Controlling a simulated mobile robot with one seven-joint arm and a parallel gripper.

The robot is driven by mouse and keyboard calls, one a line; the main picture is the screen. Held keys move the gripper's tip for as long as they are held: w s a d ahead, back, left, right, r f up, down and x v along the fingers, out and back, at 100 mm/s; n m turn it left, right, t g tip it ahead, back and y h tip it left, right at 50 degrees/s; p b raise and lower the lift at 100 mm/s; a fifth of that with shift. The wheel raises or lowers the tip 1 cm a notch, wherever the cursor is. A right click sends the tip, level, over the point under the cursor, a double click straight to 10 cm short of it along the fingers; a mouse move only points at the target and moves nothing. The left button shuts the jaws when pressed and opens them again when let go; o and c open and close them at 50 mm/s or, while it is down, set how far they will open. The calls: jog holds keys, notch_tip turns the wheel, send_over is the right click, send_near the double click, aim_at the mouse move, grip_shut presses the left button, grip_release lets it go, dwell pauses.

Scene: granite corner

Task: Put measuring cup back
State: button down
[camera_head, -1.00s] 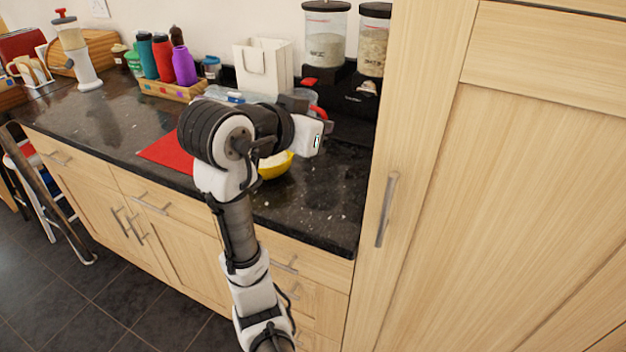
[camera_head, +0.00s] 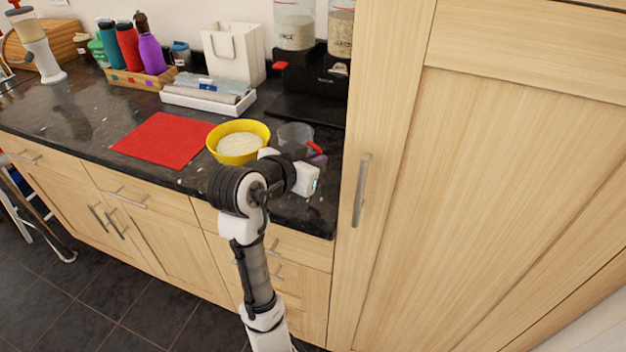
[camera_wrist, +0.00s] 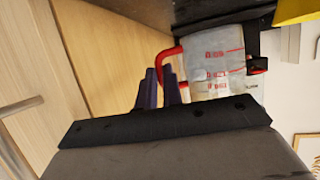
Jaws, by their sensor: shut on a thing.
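The measuring cup (camera_head: 296,137) is clear with a red handle; it is at the right of the yellow bowl (camera_head: 215,147) in the head view. In the wrist view the measuring cup (camera_wrist: 212,72) shows red markings and its red handle. My gripper (camera_wrist: 160,90) is shut on that handle, its two dark fingers on either side of it. In the head view my wrist hides part of the cup's lower side, and I cannot tell whether its base touches the counter. The bowl holds white grains.
A red mat (camera_head: 165,139) lies left of the bowl on the dark counter (camera_head: 70,118). Behind are a white tray (camera_head: 205,104), a white bag (camera_head: 232,52) and a dispenser (camera_head: 310,72) with two clear containers. A tall wooden cabinet (camera_head: 385,150) closely bounds the right side.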

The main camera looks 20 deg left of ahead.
jog(key=shift+f, duration=2.8)
jog(key=shift+f, duration=0.15)
jog(key=c, duration=1.5)
grip_release()
jog(key=shift+c, duration=0.2)
